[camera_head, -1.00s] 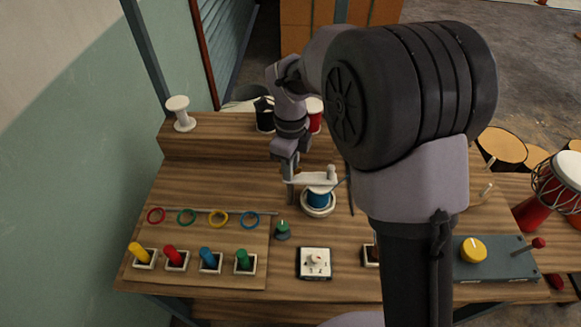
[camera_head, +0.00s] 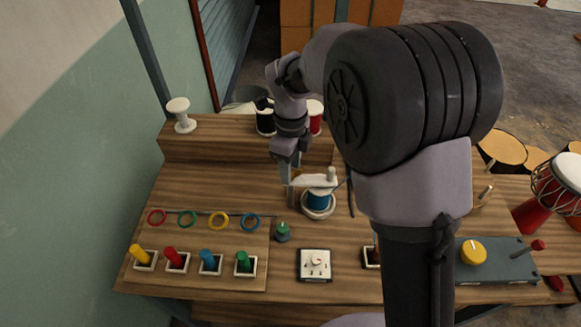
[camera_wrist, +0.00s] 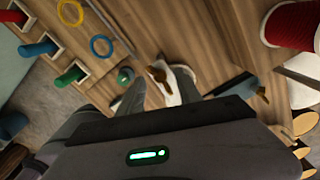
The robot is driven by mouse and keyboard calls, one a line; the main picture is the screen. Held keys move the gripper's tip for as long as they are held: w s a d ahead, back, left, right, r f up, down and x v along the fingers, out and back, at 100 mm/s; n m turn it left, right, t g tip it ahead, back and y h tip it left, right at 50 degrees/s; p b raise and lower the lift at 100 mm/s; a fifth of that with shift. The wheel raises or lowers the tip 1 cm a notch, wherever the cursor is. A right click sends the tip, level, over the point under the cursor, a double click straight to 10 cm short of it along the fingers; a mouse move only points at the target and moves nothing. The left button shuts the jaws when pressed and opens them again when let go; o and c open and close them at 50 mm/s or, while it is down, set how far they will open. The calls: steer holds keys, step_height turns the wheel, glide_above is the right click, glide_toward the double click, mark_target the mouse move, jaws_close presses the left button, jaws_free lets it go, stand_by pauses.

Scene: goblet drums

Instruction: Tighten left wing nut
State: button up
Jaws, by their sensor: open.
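I cannot make out the left wing nut for certain. In the wrist view a small brown winged piece (camera_wrist: 158,75) stands beside a white part (camera_wrist: 184,86), just beyond my fingertips; it may be a wing nut. In the head view a white bar (camera_head: 312,181) with a short upright knob lies over a blue cylinder (camera_head: 319,199) in a white ring-shaped base. My gripper (camera_head: 291,192) points down at the left end of this bar.
A green knob (camera_head: 282,230) stands close in front of my gripper. Several coloured pegs (camera_head: 210,262) and rings (camera_head: 218,220) are at the left. A white switch plate (camera_head: 315,264) is in front. A red spool (camera_wrist: 291,24) is behind. My upper arm hides the right-middle of the bench.

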step_height(320, 180, up, 16)
steer(key=p, duration=0.6)
steer(key=shift+r, duration=0.2)
steer(key=s+d+r+n+t+y+b, duration=0.1)
steer(key=s+d+r+n+t, duration=0.2)
steer(key=s+n, duration=0.35)
steer(key=s+d+r+n+y+b, duration=0.1)
steer(key=s+d+r+n, duration=0.2)
steer(key=s+d+n, duration=0.35)
steer(key=s+f+n+t+b, duration=0.1)
steer(key=s+f+n, duration=0.3)
steer(key=s, duration=0.6)
steer(key=shift+d+n+t, duration=0.3)
steer(key=shift+n+t, duration=0.5)
steer(key=shift+t, duration=0.1)
